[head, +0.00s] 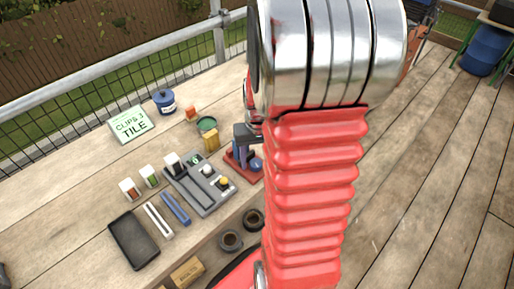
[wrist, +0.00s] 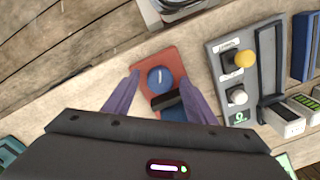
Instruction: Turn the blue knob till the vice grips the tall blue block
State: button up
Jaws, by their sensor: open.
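The red vice (wrist: 172,56) sits on the wooden bench below my gripper in the wrist view. Its round blue knob (wrist: 160,78) faces up and carries a white line pointing roughly along the vice. My gripper (wrist: 159,80) is open, with one purple finger to each side of the knob; a gap shows on both sides. A dark jaw (wrist: 166,100) lies beside the knob, and part of a blue block (wrist: 174,114) shows behind it; my gripper body hides the rest. In the head view, the vice (head: 234,160) and blue knob (head: 256,165) are partly covered by my gripper and arm.
A grey panel (wrist: 220,72) with a yellow knob and a white knob stands close right of the vice. A railing runs behind.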

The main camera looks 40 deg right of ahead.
notch_tip(320, 180, up, 14)
jog(key=shift+s+d+f, duration=0.15)
jog(key=shift+d+f, duration=0.1)
dwell(0.3)
jog(key=s+a+r+n+t, duration=0.2)
jog(key=a+r+n, duration=0.1)
jog(key=a, duration=0.8)
jog(key=s+a+r+n+t, duration=0.3)
jog(key=a, duration=0.9)
jog(key=shift+s+r, duration=0.2)
jog(key=shift+a, duration=0.1)
jog(key=shift+c, duration=0.2)
